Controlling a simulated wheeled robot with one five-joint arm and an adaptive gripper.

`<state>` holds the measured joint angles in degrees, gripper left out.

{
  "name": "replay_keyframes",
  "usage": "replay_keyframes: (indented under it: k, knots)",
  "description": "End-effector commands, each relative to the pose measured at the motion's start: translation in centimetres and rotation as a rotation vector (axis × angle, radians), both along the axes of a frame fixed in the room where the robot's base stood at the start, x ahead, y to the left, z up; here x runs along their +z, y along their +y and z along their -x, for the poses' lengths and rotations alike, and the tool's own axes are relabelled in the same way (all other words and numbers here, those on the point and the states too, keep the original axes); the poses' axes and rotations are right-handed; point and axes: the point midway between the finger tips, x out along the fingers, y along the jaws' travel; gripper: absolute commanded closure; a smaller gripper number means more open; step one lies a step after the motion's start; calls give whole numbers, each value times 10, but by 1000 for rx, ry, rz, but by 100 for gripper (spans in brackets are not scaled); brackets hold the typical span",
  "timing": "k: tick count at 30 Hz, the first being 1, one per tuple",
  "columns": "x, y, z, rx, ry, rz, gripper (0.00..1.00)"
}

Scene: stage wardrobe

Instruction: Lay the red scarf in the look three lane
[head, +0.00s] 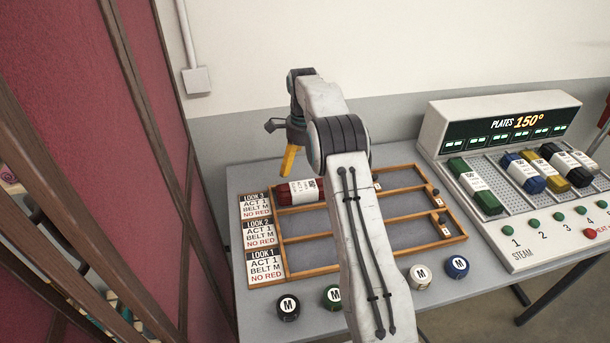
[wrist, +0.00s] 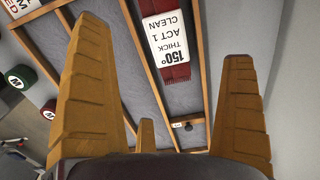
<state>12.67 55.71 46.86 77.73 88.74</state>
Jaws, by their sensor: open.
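The red scarf (head: 285,195) is a rolled dark red bundle with a white label. It lies at the left end of the rear lane of the wooden tray (head: 360,268), beside the Look 3 card (head: 255,206). My gripper (head: 288,174) is above and beside the scarf's left end. In the wrist view my gripper (wrist: 165,45) has its fingers wide apart, with nothing gripped. My arm hides part of the tray.
Look 2 (head: 260,234) and Look 1 (head: 265,267) cards mark the other lanes. Several round M-marked pieces (head: 288,306) stand along the front. The heated plate unit (head: 500,130) at right holds several rolled bundles. A red panel (head: 90,130) stands close at left.

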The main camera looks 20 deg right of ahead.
Motion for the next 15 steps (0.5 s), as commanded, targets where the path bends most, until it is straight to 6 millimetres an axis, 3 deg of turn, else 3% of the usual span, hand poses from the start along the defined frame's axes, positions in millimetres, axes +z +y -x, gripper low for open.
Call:
replay_keyframes:
  k: [5, 8, 15]
  knots:
    - [23, 6, 5, 56, -15, 4, 0]
    - [47, 15, 15, 146, -35, 9, 0]
    - [115, 46, 69, 484, -101, 40, 0]
